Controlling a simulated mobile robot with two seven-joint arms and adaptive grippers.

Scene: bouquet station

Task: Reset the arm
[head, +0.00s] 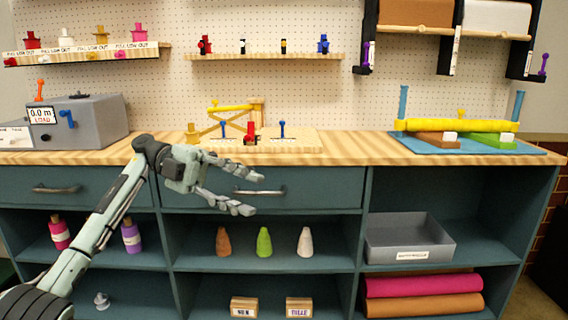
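My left arm comes in from the lower left of the head view. Its gripper (246,192) is in front of the upper middle drawer of the teal cabinet, below the worktop edge. The two fingers point right and stand apart, with nothing between them. The fingers overlap the drawer handle (268,192) in the picture; I cannot tell whether they touch it. My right gripper is not in view.
The wooden worktop (352,148) carries a grey box (92,122) at left, a wooden jig (290,143) in the middle and a blue mat (540,152) with a yellow roller at right. Open shelves below hold cones, a grey tray (408,240) and rolls.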

